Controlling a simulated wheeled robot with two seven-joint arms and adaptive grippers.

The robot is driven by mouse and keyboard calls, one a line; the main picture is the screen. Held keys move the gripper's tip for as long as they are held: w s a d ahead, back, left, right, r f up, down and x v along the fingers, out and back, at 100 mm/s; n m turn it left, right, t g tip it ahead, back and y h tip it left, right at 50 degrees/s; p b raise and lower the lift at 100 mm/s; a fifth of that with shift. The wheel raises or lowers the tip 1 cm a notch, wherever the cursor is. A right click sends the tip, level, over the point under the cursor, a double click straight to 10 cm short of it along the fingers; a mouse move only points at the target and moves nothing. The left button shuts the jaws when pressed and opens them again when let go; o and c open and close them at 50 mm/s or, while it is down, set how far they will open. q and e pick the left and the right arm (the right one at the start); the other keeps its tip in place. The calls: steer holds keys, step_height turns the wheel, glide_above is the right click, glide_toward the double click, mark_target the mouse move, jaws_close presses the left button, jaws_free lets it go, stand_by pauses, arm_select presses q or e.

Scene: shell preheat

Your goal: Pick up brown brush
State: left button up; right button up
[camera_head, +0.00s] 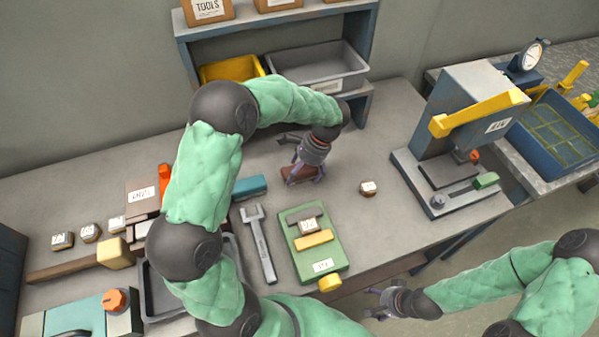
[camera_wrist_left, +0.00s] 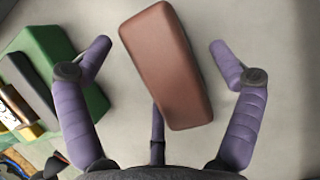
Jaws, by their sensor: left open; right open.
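The brown brush (camera_wrist_left: 166,68) shows in the left wrist view as a reddish-brown block, slightly tilted, on the grey bench. In the head view the brush (camera_head: 296,175) lies under my left gripper, which partly hides it. My left gripper (camera_wrist_left: 160,47) is open, with one purple finger on each side of the brush and a clear gap on both sides. It also shows in the head view (camera_head: 306,175), pointing down at the bench. My right gripper (camera_head: 374,301) is open and empty, in front of the bench at the lower right.
A green fixture (camera_head: 334,258) and a wrench (camera_head: 260,244) lie in front of the brush. A teal block (camera_head: 250,187) lies to its left, a small labelled part (camera_head: 368,188) to its right. A shelf with bins (camera_head: 318,68) stands behind. A press (camera_head: 455,115) stands at the right.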

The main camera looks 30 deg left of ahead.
arm_select(q)
steer(key=c, duration=1.3)
steer(key=shift+c, duration=0.2)
steer(key=shift+r, duration=0.1)
